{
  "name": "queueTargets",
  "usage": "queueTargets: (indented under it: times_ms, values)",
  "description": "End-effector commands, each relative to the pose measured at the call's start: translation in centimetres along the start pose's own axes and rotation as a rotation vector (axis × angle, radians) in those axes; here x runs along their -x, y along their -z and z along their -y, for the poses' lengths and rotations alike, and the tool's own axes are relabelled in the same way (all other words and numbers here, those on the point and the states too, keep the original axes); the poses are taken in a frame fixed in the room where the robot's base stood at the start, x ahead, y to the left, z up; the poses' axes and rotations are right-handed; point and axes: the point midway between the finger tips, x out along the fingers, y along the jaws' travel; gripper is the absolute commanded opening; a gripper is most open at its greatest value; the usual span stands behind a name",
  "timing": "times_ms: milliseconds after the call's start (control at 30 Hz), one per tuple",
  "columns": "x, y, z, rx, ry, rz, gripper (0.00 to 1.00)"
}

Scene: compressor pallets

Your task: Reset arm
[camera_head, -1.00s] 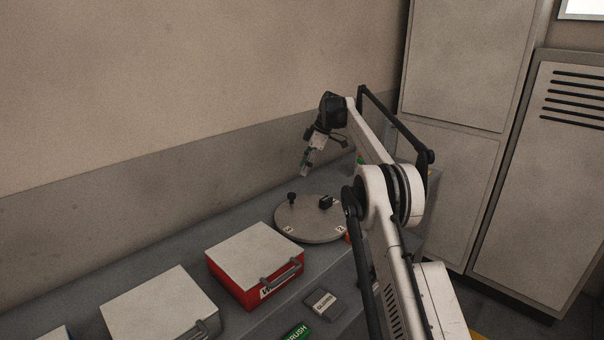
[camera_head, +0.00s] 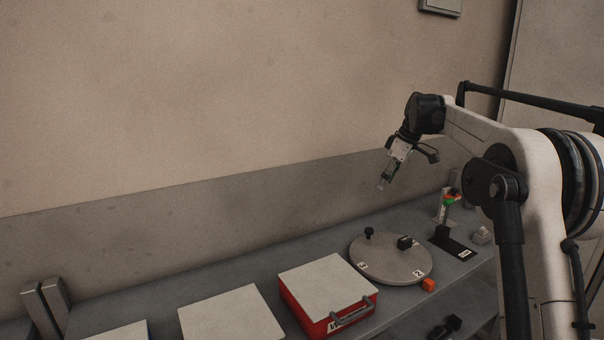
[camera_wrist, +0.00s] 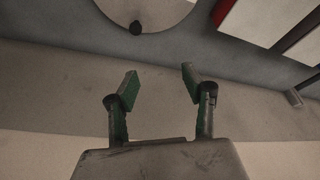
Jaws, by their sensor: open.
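A red case (camera_head: 305,308) with a pale lid stands left of the turntable. Other pale-lidded boxes (camera_head: 230,315) stand further left. An orange block (camera_head: 429,285) lies beside the turntable. A black stand (camera_head: 455,245) with green and orange parts is at right. The wall rises behind the bench.

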Motion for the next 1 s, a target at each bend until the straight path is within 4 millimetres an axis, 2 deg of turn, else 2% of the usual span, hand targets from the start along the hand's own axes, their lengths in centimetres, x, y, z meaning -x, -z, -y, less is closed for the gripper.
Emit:
queueTargets:
  times_ms: [33,200,500,700,1000]
  values:
    - [1.0,0.0,1.3,-0.021,-0.011,0.002,0.45]
    - [3.7,-0.4,5.0,-0.111,-0.057,0.005,0.45]
    - [7.4,-2.4,12.6,-0.264,-0.139,-0.002,0.45]
    - [8.9,-4.6,18.0,-0.363,-0.191,-0.018,0.45]
    - [9.4,-8.9,26.2,-0.509,-0.268,-0.057,0.45]
